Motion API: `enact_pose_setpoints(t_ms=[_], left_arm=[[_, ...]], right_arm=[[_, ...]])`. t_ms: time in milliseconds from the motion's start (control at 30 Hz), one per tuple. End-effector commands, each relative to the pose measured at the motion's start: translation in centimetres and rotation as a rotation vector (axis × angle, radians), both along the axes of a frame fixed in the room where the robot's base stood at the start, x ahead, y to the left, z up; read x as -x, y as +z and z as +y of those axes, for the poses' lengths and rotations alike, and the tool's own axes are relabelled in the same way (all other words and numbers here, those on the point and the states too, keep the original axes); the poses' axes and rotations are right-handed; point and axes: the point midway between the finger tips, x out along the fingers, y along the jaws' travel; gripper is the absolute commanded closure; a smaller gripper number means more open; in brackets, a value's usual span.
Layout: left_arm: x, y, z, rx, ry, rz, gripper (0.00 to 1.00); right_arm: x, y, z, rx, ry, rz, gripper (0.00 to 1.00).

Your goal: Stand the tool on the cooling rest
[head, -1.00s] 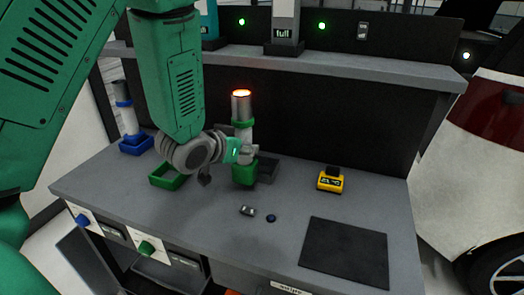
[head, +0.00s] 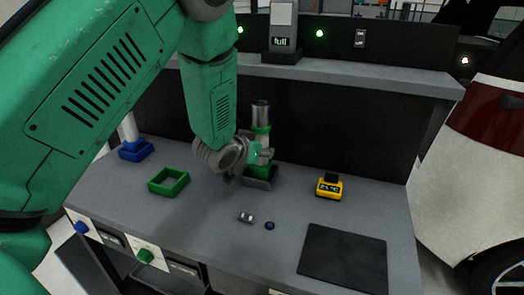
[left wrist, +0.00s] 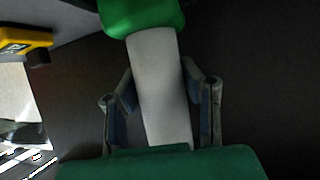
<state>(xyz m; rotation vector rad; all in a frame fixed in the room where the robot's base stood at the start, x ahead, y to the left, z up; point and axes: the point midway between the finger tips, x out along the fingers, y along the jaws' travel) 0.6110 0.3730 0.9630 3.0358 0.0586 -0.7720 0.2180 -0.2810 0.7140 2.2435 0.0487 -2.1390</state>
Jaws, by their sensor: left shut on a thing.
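The tool (head: 261,113) is an upright grey metal cylinder with a green ring and a green base. My left gripper (head: 262,156) is shut around its grey shaft from the left. In the left wrist view the grey shaft (left wrist: 160,90) lies between the two fingers, with green parts at both ends. The cooling rest looks to be the dark grey square tray (head: 260,184) on the bench. The tool's green base is at this tray, in or just above it; I cannot tell if it touches the bottom. My right gripper is not in view.
An empty green square tray (head: 168,181) stands to the left, and a blue one (head: 136,151) further left. A yellow device (head: 329,188) stands to the right. Two small objects and a dark mat (head: 343,258) lie in front. A shelf runs behind.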

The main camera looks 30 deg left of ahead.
Motion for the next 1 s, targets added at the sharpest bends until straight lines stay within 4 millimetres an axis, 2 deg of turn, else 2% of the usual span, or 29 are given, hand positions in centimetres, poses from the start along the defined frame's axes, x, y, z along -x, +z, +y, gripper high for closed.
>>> enact_pose_setpoints(t_ms=[200,233,267,300,667,767,1000], left_arm=[[0.0,0.0,0.0,0.001,0.000,-0.001,1.00],[0.1,-0.2,0.0,0.001,0.000,0.003,0.60],[0.1,-0.2,0.0,0.001,0.000,0.003,0.50],[0.1,-0.2,0.0,0.001,0.000,0.003,0.46],[0.3,0.1,0.0,0.001,0.000,0.003,0.46],[1.3,0.8,0.0,0.001,0.001,0.003,0.46],[5.8,3.3,-0.2,0.002,0.002,0.001,0.46]], right_arm=[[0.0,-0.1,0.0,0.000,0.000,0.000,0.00],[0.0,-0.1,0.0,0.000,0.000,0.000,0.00],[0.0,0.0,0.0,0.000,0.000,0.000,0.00],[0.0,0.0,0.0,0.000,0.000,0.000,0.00],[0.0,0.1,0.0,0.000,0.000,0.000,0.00],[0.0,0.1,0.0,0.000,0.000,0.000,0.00],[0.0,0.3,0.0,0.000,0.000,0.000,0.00]])
